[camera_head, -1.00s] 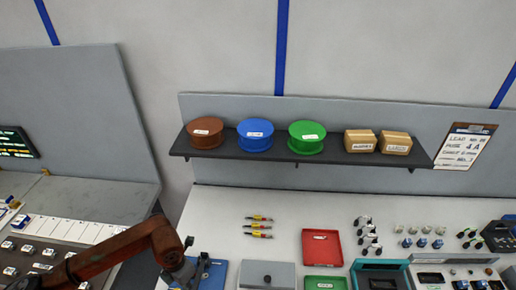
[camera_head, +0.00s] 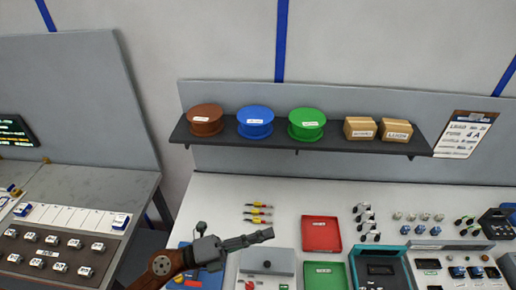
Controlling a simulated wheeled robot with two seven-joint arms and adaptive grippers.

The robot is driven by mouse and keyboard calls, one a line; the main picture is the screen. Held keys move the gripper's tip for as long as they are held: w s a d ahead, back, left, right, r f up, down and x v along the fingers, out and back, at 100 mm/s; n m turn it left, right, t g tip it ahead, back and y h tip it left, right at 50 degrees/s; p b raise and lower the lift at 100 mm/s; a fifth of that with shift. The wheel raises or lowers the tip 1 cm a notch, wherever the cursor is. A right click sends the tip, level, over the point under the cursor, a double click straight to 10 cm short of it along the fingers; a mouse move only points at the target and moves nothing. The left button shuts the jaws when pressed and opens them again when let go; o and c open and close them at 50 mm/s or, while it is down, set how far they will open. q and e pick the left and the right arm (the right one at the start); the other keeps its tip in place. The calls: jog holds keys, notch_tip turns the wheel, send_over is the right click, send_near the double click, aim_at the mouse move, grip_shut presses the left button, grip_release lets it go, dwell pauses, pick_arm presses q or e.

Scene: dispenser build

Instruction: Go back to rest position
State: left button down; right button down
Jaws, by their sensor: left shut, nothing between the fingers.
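My left gripper (camera_head: 268,234) comes in from the bottom left on its rust-brown arm. Its dark fingers are together with nothing between them, and they point right. It is over the white workbench (camera_head: 215,200), in front of part of the grey box (camera_head: 283,262) and left of the red tray (camera_head: 321,234). The blue board (camera_head: 188,280) is partly hidden below the arm. My right gripper does not show.
A dark shelf (camera_head: 290,143) holds brown, blue and green round containers and two cardboard boxes. A green tray (camera_head: 324,275), yellow-tipped parts (camera_head: 258,212), connectors and a teal-framed device (camera_head: 381,268) lie on the bench. A side bench (camera_head: 90,185) stands left.

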pick_arm(q)
jog(key=w+a+r+n+t+y, duration=0.3)
jog(key=w+a+r+n+t, duration=0.2)
jog(key=w+a+n+t, duration=0.45)
jog(key=w+a+f+n+t+y, duration=0.35)
jog(key=a+n+t+y, duration=0.25)
jog(key=a+n+y, duration=0.4)
jog(key=s+a+f+n+g+y, duration=0.35)
jog(key=a+f+n, duration=0.25)
jog(key=a+f, duration=0.45)
jog(key=s+a+f+n+g+y, duration=0.4)
jog(key=a+f+n, duration=0.3)
jog(key=f, duration=0.6)
jog(key=s+f+n+g, duration=0.3)
jog(key=s+f+g, duration=0.6)
jog(key=s+f, duration=0.8)
jog(key=s+d+f+g+h+b, duration=0.1)
jog(key=s+f+b, duration=0.15)
jog(key=f, duration=1.45)
jog(key=s+f+g+b, duration=0.1)
jog(key=f+b, duration=0.2)
jog(key=f, duration=1.4)
jog(key=s+f+m+g+b, duration=0.1)
jog(key=s+f+b, duration=0.3)
jog(key=s+f, duration=1.5)
notch_tip(320, 180, down, 4)
jog(key=shift+s+d+f+b, duration=0.1)
jog(key=shift+s+d+b, duration=0.15)
jog(key=shift+s+b, duration=0.15)
